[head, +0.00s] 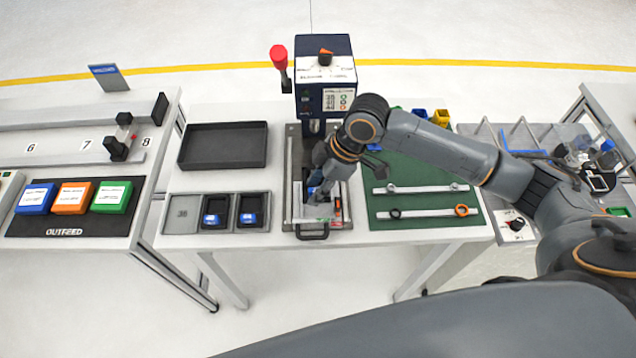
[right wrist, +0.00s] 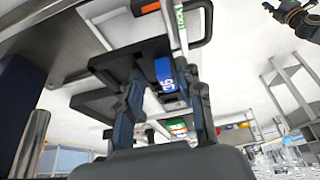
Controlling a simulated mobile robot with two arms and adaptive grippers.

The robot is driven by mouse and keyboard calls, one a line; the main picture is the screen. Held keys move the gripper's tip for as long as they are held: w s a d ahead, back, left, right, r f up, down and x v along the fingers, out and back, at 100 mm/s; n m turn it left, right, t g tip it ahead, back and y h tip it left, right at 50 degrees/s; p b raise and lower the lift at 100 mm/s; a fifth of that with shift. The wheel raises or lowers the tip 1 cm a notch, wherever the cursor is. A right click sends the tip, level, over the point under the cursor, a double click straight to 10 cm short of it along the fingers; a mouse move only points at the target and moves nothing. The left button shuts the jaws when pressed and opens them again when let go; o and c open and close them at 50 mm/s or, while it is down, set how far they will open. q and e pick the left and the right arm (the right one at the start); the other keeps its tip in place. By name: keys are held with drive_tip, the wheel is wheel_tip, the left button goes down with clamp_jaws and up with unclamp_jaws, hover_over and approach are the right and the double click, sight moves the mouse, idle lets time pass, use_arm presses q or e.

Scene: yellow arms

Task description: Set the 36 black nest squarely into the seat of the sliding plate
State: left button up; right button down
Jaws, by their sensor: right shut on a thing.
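My right gripper (head: 318,197) reaches down over the sliding plate (head: 291,222) in front of the press; it also shows in the right wrist view (right wrist: 165,105). It is shut on the black nest (right wrist: 118,74), which carries a blue label (right wrist: 168,80) reading 36. In the head view my fingers hide most of the nest. The plate's black handle (head: 312,233) faces the near table edge. The seat is hidden beneath the nest and fingers, so I cannot tell whether the nest touches it. A dark gripper-like part, apparently my left gripper (right wrist: 290,14), shows at the wrist view's upper right corner.
A grey rack (head: 166,225) left of the plate has an empty slot marked 36 (head: 182,213) and two black nests with blue labels. A black tray (head: 224,147) lies behind. The press (head: 326,85) stands behind the plate; a green mat (head: 425,202) with rails lies right.

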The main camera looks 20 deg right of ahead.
sight(312, 211)
drive_tip(key=shift+d+f+b, duration=0.1)
drive_tip(key=shift+f+b, duration=0.2)
drive_tip(key=shift+f, duration=0.2)
drive_tip(key=shift+f+b, duration=0.75)
drive_tip(key=shift+b, duration=0.15)
drive_tip(key=shift+f, duration=0.25)
drive_tip(key=shift+f+b, duration=0.5)
drive_tip(key=shift+b, duration=0.35)
use_arm(q)
drive_tip(key=shift+w+d+f, duration=0.2)
drive_tip(key=shift+d+f, duration=0.05)
drive_tip(key=shift+f, duration=0.55)
drive_tip(key=shift+w+d+f, duration=0.25)
drive_tip(key=shift+d+f, duration=0.05)
drive_tip(key=shift+f, duration=0.45)
drive_tip(key=shift+w+d+f, duration=0.2)
drive_tip(key=shift+d+f, duration=0.05)
drive_tip(key=shift+f, duration=0.55)
use_arm(e)
drive_tip(key=shift+f, duration=0.9)
drive_tip(key=shift+f, duration=0.4)
drive_tip(key=shift+s+f, duration=0.1)
drive_tip(key=shift+f, duration=0.15)
